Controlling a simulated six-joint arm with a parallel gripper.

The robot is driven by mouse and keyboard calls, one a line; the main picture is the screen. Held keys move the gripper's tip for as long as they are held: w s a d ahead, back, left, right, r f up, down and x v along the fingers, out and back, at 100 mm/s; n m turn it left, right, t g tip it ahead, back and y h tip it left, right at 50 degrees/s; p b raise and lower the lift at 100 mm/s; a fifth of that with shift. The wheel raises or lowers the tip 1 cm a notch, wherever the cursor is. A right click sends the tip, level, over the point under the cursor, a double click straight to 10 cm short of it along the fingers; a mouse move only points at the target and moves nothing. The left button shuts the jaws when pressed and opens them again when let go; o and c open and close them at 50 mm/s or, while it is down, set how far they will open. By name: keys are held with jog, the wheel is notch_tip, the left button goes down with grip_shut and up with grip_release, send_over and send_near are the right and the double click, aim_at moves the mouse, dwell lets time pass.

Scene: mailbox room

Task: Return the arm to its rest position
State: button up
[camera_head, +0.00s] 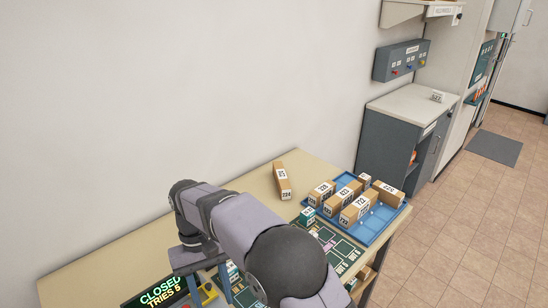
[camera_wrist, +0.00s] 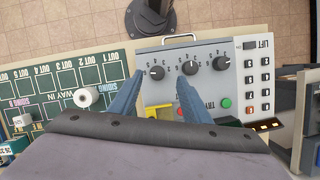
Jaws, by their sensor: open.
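My gripper (camera_wrist: 157,92) shows in the wrist view as two blue fingers standing apart with nothing between them. The fingers point toward a grey control panel (camera_wrist: 212,58) with several black knobs. I cannot tell whether a fingertip touches the left knob (camera_wrist: 156,72).
A green board (camera_wrist: 62,88) with a white roll-like piece (camera_wrist: 86,97) lies beside the panel. A blue tray (camera_head: 372,232) holds several labelled boxes. A display (camera_head: 158,293) reads "CLOSED TRIES 5".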

jog(key=d+m+t+y, duration=0.1)
jog(key=d+m+t, duration=0.15)
jog(key=d, duration=1.65)
jog(key=s+d+f+m, duration=0.3)
jog(key=s+d, duration=0.6)
jog(key=d, duration=0.2)
jog(key=shift+d+t+y, duration=0.15)
jog(key=shift+t+y, duration=0.15)
jog(key=shift+t, duration=0.15)
